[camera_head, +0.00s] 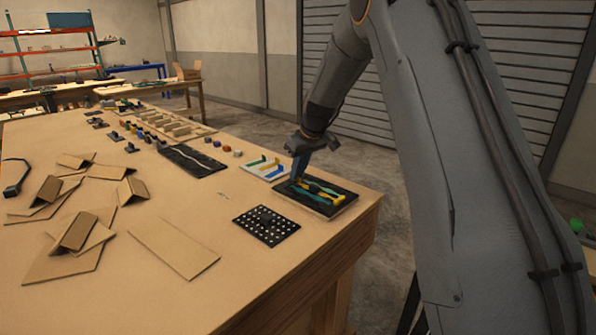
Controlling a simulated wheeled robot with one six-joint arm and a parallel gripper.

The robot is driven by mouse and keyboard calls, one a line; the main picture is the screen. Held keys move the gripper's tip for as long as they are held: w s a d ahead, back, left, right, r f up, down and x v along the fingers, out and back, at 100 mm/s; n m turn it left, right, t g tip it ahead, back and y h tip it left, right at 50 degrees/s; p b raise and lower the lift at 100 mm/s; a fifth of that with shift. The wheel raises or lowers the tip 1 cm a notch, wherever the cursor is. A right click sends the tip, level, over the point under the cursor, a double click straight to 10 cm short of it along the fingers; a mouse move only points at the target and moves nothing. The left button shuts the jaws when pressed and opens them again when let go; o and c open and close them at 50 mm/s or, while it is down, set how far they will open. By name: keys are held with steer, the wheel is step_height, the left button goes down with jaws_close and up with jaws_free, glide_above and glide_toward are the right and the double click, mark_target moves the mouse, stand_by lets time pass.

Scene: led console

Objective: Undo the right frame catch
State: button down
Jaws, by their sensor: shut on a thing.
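A black rectangular frame (343,204) lies near the right end of the table, with yellow (322,187) and teal (305,194) shaped pieces on it. My gripper (296,178) points down at the far left part of this frame. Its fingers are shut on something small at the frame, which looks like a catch. The fingers hide most of that part, and I cannot tell which catch it is. The view is too small to show whether any catch is fastened or undone.
A white board (256,170) with coloured pieces lies just left of the frame. A black dotted plate (266,226) is in front. Folded cardboard pieces (75,228) spread over the left of the table (130,290). The front right tabletop is clear.

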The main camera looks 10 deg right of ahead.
steer(key=m, duration=0.2)
steer(key=m+h+p, duration=0.1)
steer(key=m, duration=0.1)
steer(key=shift+s+a+t+h, duration=0.1)
steer(key=shift+a+t+h, duration=0.2)
steer(key=shift+a, duration=0.1)
steer(key=m, duration=0.1)
steer(key=m+h+b, duration=0.1)
steer(key=m, duration=0.2)
steer(key=shift+a+f+b, duration=0.1)
steer(key=shift+a+b, duration=0.2)
steer(key=m+b, duration=0.1)
steer(key=m+h+b, duration=0.1)
steer(key=m, duration=0.1)
steer(key=m+g+h+b, duration=0.1)
steer(key=b, duration=0.1)
steer(key=shift+w+a+m, duration=0.25)
steer(key=shift+a+m, duration=0.05)
steer(key=shift+w+a+m+g+h+b, duration=0.1)
steer(key=shift+m+g+h+b, duration=0.15)
steer(key=shift+m+b, duration=0.5)
steer(key=shift+a+m+g+h+b, duration=0.15)
steer(key=shift+m+g+b, duration=0.2)
steer(key=shift+m, duration=0.7)
steer(key=shift+d, duration=0.1)
steer(key=c, duration=1.8)
jaws_free()
steer(key=shift+r, duration=0.2)
